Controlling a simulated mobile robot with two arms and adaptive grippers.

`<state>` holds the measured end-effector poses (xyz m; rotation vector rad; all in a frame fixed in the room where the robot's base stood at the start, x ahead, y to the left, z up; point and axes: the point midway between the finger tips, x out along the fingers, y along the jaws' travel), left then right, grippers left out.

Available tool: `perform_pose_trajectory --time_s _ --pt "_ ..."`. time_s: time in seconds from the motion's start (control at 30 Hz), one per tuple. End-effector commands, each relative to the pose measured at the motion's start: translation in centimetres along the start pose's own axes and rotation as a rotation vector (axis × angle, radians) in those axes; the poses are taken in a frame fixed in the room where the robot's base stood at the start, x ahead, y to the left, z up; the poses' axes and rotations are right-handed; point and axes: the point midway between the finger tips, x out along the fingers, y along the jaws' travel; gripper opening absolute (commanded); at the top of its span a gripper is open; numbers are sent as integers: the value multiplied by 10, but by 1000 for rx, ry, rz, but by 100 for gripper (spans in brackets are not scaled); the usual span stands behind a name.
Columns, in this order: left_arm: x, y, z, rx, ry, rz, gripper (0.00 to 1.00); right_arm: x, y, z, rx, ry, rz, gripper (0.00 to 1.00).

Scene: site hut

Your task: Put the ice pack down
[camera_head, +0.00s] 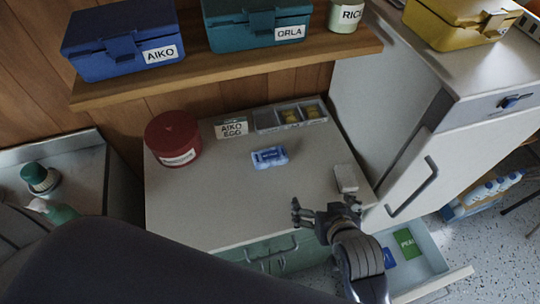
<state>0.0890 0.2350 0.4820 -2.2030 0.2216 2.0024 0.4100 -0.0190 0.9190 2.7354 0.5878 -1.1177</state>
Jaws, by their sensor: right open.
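A small blue pack with a label, which looks like the ice pack (269,157), lies flat on the pale counter top (215,200) near its middle. My right gripper (324,209) is over the counter's front right part, with its fingers spread and nothing between them. It is apart from the blue pack, in front and to the right of it. A small white block (346,178) stands on the counter just beyond the gripper's right finger; I cannot tell whether they touch. My left gripper is not in view.
A red tub (173,138), an "AIKO EGG" card (231,127) and a divided tray (262,121) stand along the back. A shelf (225,63) with lunch boxes hangs above. An open drawer (433,262) with green and blue packets juts out at lower right, below the white fridge (415,175).

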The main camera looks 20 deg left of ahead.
Motion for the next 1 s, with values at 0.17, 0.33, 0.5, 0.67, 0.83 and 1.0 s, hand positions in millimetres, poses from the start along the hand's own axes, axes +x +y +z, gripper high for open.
perform_pose_trajectory --time_s 0.17,0.33,0.5,0.67,0.83,1.0 --pt "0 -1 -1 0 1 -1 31 14 -54 -51 -78 161 -76 100" --pt "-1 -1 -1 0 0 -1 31 18 -88 -78 -127 255 -124 100" --pt "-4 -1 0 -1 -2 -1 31 34 -95 -86 -133 270 -131 100" --pt "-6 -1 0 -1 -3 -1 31 55 -98 -91 -131 268 -131 100" --pt "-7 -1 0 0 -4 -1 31 68 -100 -93 -131 267 -131 100" --pt "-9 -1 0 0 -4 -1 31 74 -101 -95 -131 267 -130 100"
